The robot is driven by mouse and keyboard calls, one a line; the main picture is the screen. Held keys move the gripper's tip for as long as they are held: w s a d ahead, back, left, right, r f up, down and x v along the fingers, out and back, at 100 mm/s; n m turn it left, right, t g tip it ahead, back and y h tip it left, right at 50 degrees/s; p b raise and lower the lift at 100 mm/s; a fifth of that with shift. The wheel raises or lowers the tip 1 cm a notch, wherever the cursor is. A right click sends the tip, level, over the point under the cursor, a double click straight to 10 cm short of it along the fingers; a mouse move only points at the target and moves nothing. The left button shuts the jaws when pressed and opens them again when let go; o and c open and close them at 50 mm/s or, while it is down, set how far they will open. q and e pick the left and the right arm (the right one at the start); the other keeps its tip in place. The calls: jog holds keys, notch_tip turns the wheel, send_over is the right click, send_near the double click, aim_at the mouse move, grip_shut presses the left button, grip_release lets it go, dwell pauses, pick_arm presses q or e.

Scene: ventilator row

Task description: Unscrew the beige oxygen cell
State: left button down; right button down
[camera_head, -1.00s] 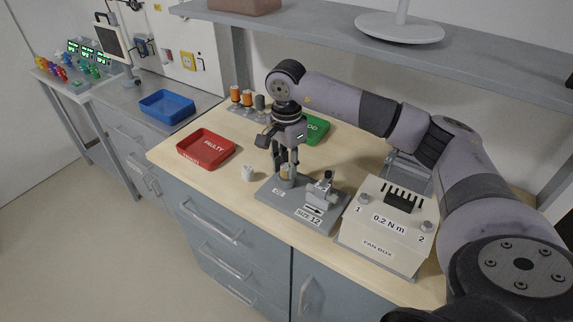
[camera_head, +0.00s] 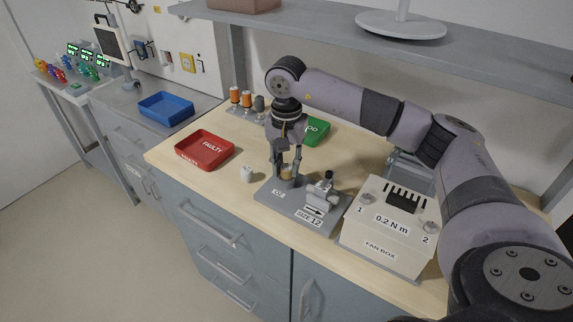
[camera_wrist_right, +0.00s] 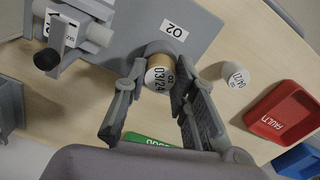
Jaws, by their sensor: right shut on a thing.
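The beige oxygen cell (camera_head: 286,172) stands upright in the grey plate marked O2 (camera_head: 311,222). In the right wrist view the cell (camera_wrist_right: 158,76) shows its round top with a date reading 03/24. My right gripper (camera_head: 287,169) points down over it, and its two fingers sit on either side of the cell, shut on it. In the right wrist view the right gripper (camera_wrist_right: 160,78) has a finger at the left and one at the right of the cell. The lower part of the cell is hidden in its seat. My left gripper is not in view.
A white cell (camera_head: 247,174) stands on the bench left of the plate. A red FAULTY tray (camera_head: 206,164) is further left, a green tray (camera_head: 317,133) behind my gripper. A grey clamp fixture (camera_head: 322,190) and the fan box (camera_head: 382,247) stand to the right.

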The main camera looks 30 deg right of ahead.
jog(key=shift+f+n+b, duration=0.15)
jog(key=shift+n+b, duration=0.4)
jog(key=shift+n, duration=0.65)
jog(key=n, duration=0.3)
jog(key=shift+n+b, duration=0.3)
jog(key=c, duration=1.4)
grip_release()
jog(key=shift+r, duration=0.2)
jog(key=shift+c, duration=0.2)
